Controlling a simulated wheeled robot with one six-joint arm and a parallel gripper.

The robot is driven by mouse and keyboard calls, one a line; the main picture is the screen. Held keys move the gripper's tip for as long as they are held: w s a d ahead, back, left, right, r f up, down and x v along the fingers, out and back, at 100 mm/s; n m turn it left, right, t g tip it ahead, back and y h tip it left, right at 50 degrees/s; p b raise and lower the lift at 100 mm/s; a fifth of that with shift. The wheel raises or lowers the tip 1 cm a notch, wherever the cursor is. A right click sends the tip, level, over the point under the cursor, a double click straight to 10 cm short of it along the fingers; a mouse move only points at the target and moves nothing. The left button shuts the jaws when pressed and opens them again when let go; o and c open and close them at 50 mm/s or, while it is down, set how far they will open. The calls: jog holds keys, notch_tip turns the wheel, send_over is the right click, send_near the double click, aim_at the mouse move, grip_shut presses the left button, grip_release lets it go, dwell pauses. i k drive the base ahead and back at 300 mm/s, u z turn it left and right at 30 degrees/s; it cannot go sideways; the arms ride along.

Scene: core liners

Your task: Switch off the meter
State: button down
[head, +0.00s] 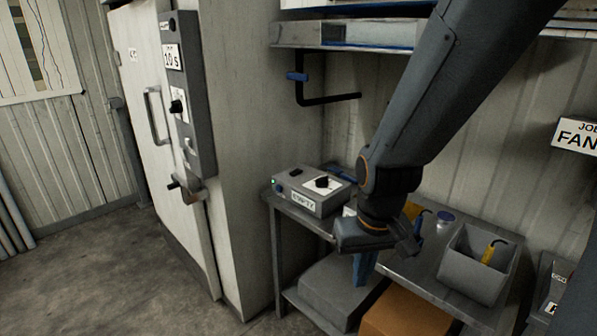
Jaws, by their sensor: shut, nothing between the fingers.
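The meter appears to be the grey box (312,192) on the left end of the metal bench. It has a black knob (322,182) on a white dial plate, a small black part on top, and a green light (273,182) that looks lit. A label on its front is too small to read surely. My gripper (363,272) is shut and empty, pointing down in front of the bench, to the right of and nearer than the meter. My arm comes down from the upper right and hides part of the bench.
The metal bench (425,275) also carries a grey bin (470,270) with a yellow-handled tool. Boxes sit on the lower shelf. A tall cabinet (188,105) with its own dial panel stands left of the bench. A shelf (300,33) hangs above. The floor at left is clear.

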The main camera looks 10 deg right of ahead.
aim_at(296, 172)
jog(key=k, duration=0.55)
jog(key=u, duration=1)
jog(key=i, duration=0.75)
jog(key=u, duration=0.6)
jog(key=i, duration=0.7)
jog(key=z, duration=0.65)
jog(key=i, duration=0.7)
jog(key=z, duration=1)
jog(key=i, duration=0.65)
jog(key=z, duration=0.1)
